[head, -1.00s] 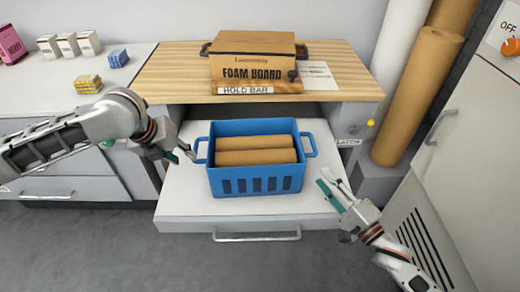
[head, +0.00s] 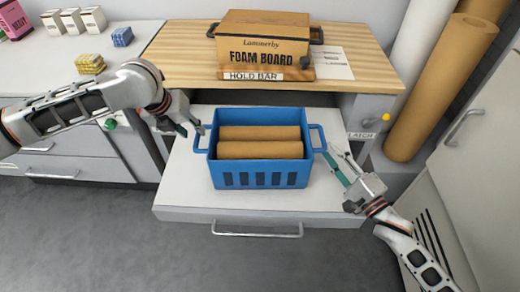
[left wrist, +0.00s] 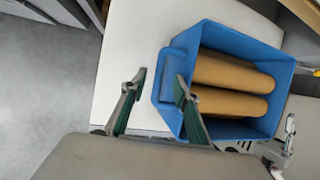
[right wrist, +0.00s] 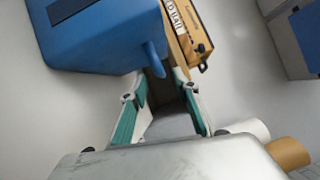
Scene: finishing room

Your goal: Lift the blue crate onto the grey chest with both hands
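The blue crate (head: 258,179) stands upright on a white pull-out surface (head: 180,200), with brown rolls (head: 260,150) inside. My left gripper (head: 190,128) is open by the crate's left handle (head: 201,139). In the left wrist view that handle (left wrist: 168,75) lies close to and partly between its fingertips (left wrist: 162,88). My right gripper (head: 335,160) is open by the right handle (head: 317,138). In the right wrist view that handle (right wrist: 155,58) lies just beyond its fingertips (right wrist: 160,88). Neither gripper visibly grips. I cannot tell which grey furniture is the chest.
A wooden worktop (head: 185,60) behind the crate bears a foam board box (head: 262,45) with a bar labelled HOLD BAR. A LATCH label (head: 361,135) and yellow knob (head: 386,117) are at right. Tall brown rolls (head: 440,85) and a cabinet (head: 480,150) stand further right.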

